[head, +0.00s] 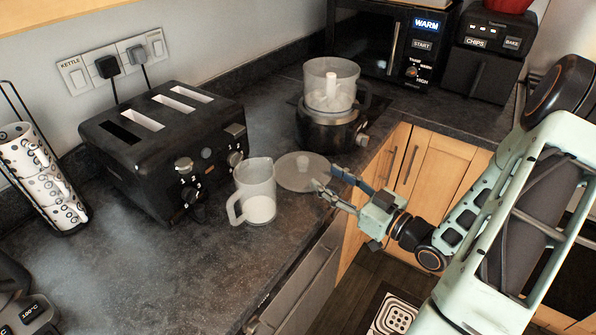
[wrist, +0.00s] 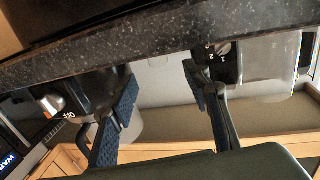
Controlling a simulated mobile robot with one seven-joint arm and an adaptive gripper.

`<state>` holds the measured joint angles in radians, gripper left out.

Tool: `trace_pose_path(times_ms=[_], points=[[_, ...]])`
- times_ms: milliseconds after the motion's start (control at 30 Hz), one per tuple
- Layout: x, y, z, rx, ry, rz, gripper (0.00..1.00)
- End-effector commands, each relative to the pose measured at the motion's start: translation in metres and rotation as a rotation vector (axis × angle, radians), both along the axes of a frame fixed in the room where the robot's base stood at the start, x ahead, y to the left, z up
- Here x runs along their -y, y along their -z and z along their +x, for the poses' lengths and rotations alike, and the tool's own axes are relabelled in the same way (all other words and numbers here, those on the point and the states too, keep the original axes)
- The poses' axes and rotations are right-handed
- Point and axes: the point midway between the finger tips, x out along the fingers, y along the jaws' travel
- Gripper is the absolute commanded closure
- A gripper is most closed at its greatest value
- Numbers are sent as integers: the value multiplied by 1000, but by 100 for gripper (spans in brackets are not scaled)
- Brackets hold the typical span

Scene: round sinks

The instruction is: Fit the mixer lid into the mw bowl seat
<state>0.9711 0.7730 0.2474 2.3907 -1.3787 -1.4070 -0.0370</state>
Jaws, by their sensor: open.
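The mixer lid (head: 297,176), a translucent grey disc with a small raised knob, lies flat on the counter near its front edge. The mixer stands behind it, with a black base (head: 325,132) and a clear, open-topped bowl (head: 317,97) holding a white central post. The base also shows in the wrist view (wrist: 60,104), with an orange-marked knob. My gripper (head: 327,179) is open and empty, with its fingertips at the lid's right side by the counter edge. It also shows in the wrist view (wrist: 160,84). I cannot make out the lid there, nor whether the fingers touch it.
A measuring jug (head: 256,190) stands just left of the lid. A black toaster (head: 165,140) is farther left. A microwave (head: 385,42) stands behind the mixer. The dark counter edge (wrist: 180,38) runs close above my fingers in the wrist view.

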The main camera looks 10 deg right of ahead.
Motion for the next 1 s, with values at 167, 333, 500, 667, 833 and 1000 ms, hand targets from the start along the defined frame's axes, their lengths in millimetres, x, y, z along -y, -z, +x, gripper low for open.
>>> trace_pose_path(times_ms=[167, 333, 500, 667, 833, 1000], points=[[-18, -1, 25, 0, -4, -1, 56], [-26, -1, 37, -1, -1, -2, 56], [-35, -6, 53, 1, -3, -3, 56], [-47, -7, 74, -1, -2, -2, 56], [-52, -7, 83, -1, 1, -3, 56], [-52, -7, 83, -2, 1, -4, 56]])
